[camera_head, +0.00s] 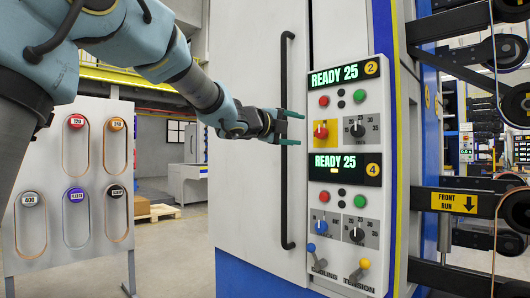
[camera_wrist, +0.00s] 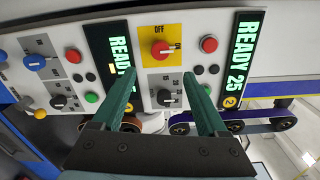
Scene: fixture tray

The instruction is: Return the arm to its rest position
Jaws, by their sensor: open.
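My gripper (camera_head: 290,127) is open and empty, held in front of the left edge of the machine's control panel (camera_head: 345,283). Its two green fingers also show apart in the wrist view (camera_wrist: 162,88), with the panel behind them. My blue and grey arm reaches in from the upper left in the head view. A red switch on a yellow plate (camera_head: 320,131) lies just right of the fingertips; it also shows in the wrist view (camera_wrist: 161,48), between and beyond the fingers. I cannot tell whether the fingers touch the panel.
Two displays read READY 25, an upper one (camera_head: 345,75) and a lower one (camera_head: 345,168). A long black door handle (camera_head: 286,210) stands behind my gripper. A board with several hanging belts (camera_head: 95,240) stands at left. Black roller arms (camera_head: 470,200) stick out at right.

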